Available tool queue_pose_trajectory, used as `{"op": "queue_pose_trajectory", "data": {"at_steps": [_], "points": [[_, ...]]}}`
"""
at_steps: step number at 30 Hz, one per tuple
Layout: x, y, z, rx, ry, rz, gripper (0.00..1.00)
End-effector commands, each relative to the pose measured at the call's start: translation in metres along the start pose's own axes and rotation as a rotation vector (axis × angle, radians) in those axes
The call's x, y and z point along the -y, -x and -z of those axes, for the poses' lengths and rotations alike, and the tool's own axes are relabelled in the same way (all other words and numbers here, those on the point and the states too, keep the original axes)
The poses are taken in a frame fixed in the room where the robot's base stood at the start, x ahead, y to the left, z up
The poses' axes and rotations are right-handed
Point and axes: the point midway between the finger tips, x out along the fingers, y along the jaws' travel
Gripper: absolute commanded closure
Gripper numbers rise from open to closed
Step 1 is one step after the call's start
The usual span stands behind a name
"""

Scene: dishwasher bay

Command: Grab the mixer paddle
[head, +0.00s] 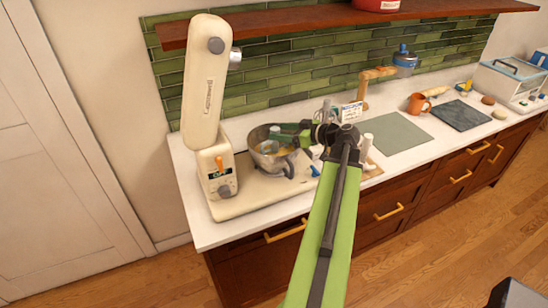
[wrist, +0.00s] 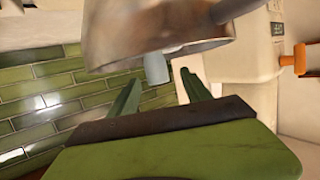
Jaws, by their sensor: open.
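The mixer paddle appears to be the grey-blue piece in the metal bowl (head: 294,168); its stem (wrist: 155,68) sticks out past the bowl's rim in the wrist view, which looks upside down. The rest of the paddle is hidden by the bowl. My gripper (head: 276,132) reaches in over the bowl from the right in the head view. In the wrist view its green fingers (wrist: 160,80) are apart, and the stem shows between their tips. I cannot tell whether either finger touches it.
The cream stand mixer (head: 205,85) has its head tilted up, left of the bowl. A red shelf (head: 330,18) hangs above. A grey-green mat (head: 395,133), an orange mug (head: 417,104) and a dark slab (head: 460,115) lie to the right on the white counter.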

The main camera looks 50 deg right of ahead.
Motion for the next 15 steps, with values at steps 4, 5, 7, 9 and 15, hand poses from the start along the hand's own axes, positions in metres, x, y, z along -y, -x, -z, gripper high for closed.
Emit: {"op": "queue_pose_trajectory", "data": {"at_steps": [4,5,7,9,15], "points": [[0.000,-0.011,0.000,0.000,0.001,0.001,0.44],[0.000,-0.011,0.000,0.000,0.000,0.001,0.44],[0.000,-0.012,0.001,0.000,0.000,0.001,0.44],[0.000,-0.016,0.000,0.000,0.001,0.001,0.44],[-0.004,-0.049,0.000,0.000,0.001,0.003,0.44]]}}
